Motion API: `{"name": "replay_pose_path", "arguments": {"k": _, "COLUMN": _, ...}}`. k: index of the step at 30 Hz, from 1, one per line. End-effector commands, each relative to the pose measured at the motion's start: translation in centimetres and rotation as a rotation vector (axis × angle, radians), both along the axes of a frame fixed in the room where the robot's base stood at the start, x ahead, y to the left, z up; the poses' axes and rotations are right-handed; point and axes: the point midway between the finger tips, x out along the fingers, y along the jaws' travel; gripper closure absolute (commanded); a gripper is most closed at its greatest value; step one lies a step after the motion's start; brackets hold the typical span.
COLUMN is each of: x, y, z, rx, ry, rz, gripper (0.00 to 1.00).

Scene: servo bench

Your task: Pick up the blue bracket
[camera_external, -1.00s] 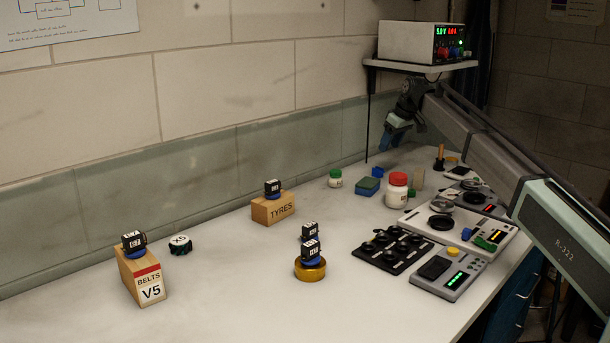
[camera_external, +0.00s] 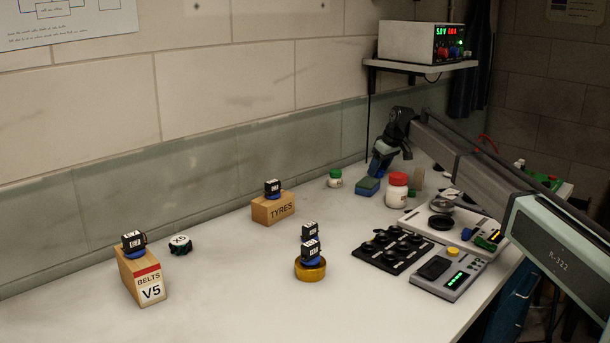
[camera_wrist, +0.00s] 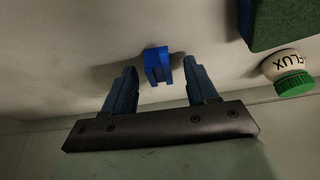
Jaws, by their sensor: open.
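The blue bracket (camera_wrist: 158,66) is a small blue block-like part with a notch, lying on the pale bench in the wrist view. My gripper (camera_wrist: 160,72) is open, with one finger on each side of the bracket and a visible gap to each. I cannot tell how much height is left between the fingertips and the bench. In the external view my gripper (camera_external: 376,170) points down at the back of the bench, just behind the green-and-blue sponge (camera_external: 367,186). There the bracket cannot be told apart from my blue fingers.
A white flux jar with a green lid (camera_wrist: 289,75) and the sponge's green corner (camera_wrist: 275,22) lie to the right in the wrist view. A red-lidded jar (camera_external: 397,190) stands near my gripper in the external view.

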Motion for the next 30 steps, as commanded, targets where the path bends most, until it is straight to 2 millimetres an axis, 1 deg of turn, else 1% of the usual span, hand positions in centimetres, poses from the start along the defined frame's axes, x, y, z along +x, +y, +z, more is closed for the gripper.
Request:
{"name": "replay_pose_path", "arguments": {"k": 5, "x": 0.00, "y": 0.00, "z": -0.01, "rx": 0.000, "ry": 0.000, "rz": 0.000, "gripper": 0.43}}
{"name": "replay_pose_path", "arguments": {"k": 23, "x": -0.02, "y": -0.03, "z": 0.00, "rx": 0.000, "ry": 0.000, "rz": 0.000, "gripper": 1.00}}
{"name": "replay_pose_path", "arguments": {"k": 30, "x": -0.01, "y": -0.03, "z": 0.06, "rx": 0.000, "ry": 0.000, "rz": 0.000, "gripper": 1.00}}
